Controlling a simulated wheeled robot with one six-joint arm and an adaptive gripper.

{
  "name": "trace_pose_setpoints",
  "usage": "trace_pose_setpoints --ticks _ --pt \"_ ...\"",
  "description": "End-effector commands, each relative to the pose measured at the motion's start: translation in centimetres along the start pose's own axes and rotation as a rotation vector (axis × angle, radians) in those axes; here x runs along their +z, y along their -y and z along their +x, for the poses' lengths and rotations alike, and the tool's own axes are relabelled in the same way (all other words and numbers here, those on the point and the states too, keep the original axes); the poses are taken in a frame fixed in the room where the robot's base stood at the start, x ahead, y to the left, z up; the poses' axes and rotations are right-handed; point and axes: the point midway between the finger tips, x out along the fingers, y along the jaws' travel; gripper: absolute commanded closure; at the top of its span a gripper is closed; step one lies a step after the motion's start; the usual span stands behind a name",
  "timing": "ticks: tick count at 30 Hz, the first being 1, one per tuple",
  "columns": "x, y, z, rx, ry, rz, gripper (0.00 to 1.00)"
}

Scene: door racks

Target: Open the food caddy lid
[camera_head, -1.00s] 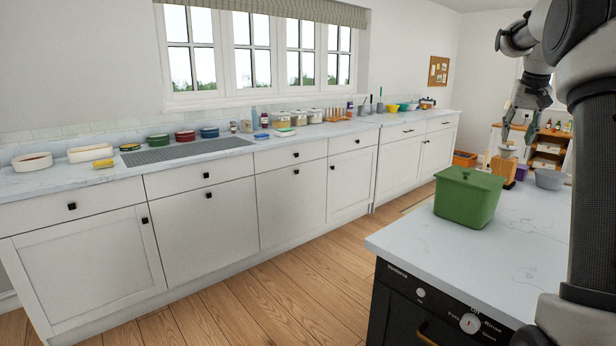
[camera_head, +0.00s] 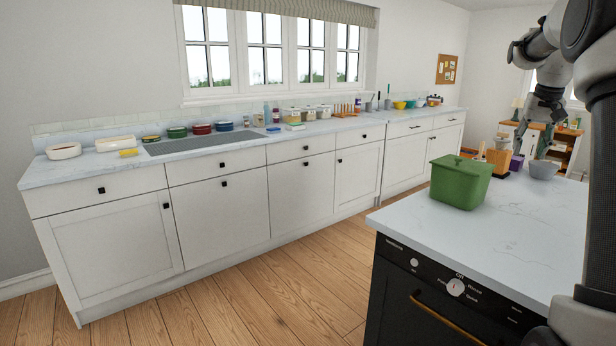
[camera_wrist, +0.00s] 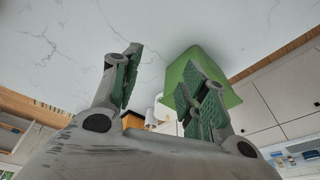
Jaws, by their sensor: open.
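The counter's front right is bare. A black appliance (camera_head: 440,300) is below. A long worktop (camera_head: 90,166) with dishes runs along the wall.

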Motion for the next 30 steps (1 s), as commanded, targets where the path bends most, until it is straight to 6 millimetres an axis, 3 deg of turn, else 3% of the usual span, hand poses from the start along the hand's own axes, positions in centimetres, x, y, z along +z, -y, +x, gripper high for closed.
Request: trace_pose_setpoints --ticks 8,14,17,24,27,30 --pt "6.0 0.3 1.4 0.004 0.061 -0.039 0.56" --pt "13.2 1.6 0.3 0.0 0.085 -0.1 0.56" --pt "17.9 2.5 -0.6 -0.006 0.088 -0.145 0.56" --pt "32.5 3.7 -2.3 -0.032 0.06 -0.291 0.56" --pt "37.7 3.6 -2.4 -0.048 0.031 -0.348 0.56" --pt "41.3 3.4 -2.4 -0.066 -0.005 -0.395 0.56"
